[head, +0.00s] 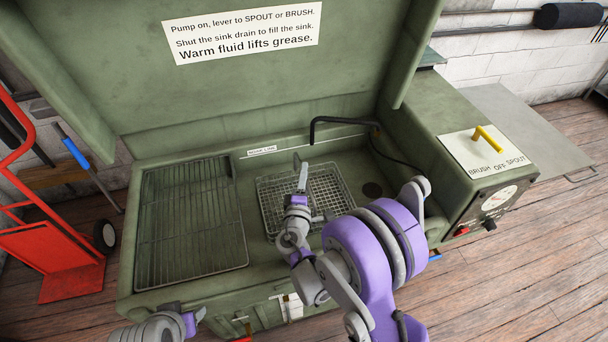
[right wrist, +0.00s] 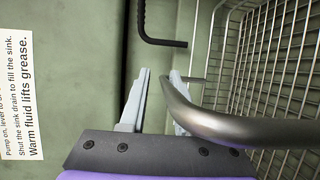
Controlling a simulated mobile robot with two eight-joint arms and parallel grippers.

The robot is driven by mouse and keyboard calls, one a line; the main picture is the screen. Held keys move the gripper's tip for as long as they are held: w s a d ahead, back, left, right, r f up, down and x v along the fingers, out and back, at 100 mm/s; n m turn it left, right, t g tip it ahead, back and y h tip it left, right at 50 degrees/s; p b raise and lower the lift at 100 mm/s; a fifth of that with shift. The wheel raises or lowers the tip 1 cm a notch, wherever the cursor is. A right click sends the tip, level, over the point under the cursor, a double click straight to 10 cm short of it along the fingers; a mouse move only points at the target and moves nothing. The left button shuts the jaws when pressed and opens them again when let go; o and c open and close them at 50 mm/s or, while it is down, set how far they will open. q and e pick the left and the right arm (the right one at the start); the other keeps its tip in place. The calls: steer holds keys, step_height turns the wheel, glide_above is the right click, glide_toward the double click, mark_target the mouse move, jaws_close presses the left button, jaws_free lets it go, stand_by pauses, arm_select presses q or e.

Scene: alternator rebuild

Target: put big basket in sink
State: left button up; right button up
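The big wire-mesh basket (head: 334,183) is within the green sink (head: 405,190), left of the drain; I cannot tell whether it rests on the sink floor. It also fills the right of the right wrist view (right wrist: 285,60). My right gripper (head: 300,165) is over the basket, its arm hiding part of it. In the right wrist view the gripper's fingers (right wrist: 157,95) stand apart, and a thick metal bar (right wrist: 230,124), apparently the basket's handle, crosses in front of the right finger. My left gripper (head: 196,318) is low at the front, only partly in view.
A wire rack (head: 190,225) lies left of the sink. A black spout (head: 345,121) bends over the sink from behind, close to my right gripper. The raised lid (head: 240,85) stands behind. A control box (head: 480,190) with a yellow lever (head: 488,138) is on the right.

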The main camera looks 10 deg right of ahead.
steer(key=shift+o, duration=0.9)
steer(key=shift+s+f, duration=0.1)
steer(key=shift+f, duration=0.2)
steer(key=shift+r, duration=0.2)
steer(key=shift+r+p, duration=0.55)
steer(key=shift+p, duration=0.05)
steer(key=b+v, duration=0.2)
steer(key=v, duration=1)
steer(key=o, duration=0.9)
steer(key=shift+f, duration=0.1)
